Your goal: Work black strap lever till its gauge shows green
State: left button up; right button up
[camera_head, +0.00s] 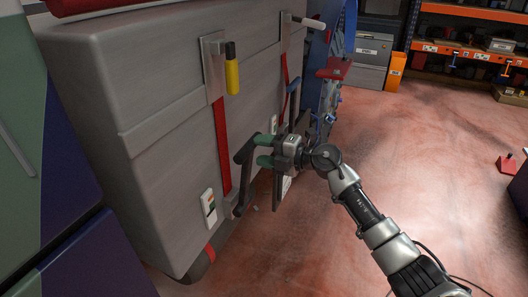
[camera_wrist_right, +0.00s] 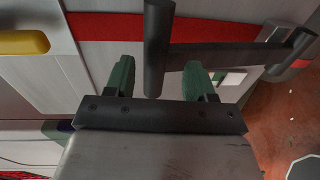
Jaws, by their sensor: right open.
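The black strap lever (camera_head: 243,168) sticks out low on the side of the big grey case (camera_head: 120,75), at the foot of a red strap (camera_head: 221,135). In the wrist view the lever's dark bar (camera_wrist_right: 158,40) stands upright between my green fingertips. My right gripper (camera_head: 266,150) is open at the lever, and it also shows in the wrist view (camera_wrist_right: 158,70). A gap shows between the bar and the right-hand finger. A small white gauge plate (camera_head: 208,203) sits beside the strap; its reading is too small to tell. My left gripper is not in view.
A yellow-handled lever (camera_head: 232,75) and a white-handled lever (camera_head: 308,22) are higher on the case. A second red strap (camera_head: 283,85) and another small gauge plate (camera_head: 273,125) lie farther along. The red floor (camera_head: 430,160) at right is mostly clear before orange shelves (camera_head: 465,48).

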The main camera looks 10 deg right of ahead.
jog(key=shift+s+r, duration=0.1)
jog(key=shift+s, duration=0.25)
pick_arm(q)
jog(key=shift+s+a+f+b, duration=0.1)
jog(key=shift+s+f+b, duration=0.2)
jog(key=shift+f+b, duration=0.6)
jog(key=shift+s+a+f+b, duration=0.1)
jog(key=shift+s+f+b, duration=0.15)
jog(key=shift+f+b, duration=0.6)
pick_arm(e)
jog(key=v, duration=1)
jog(key=shift+d, duration=0.25)
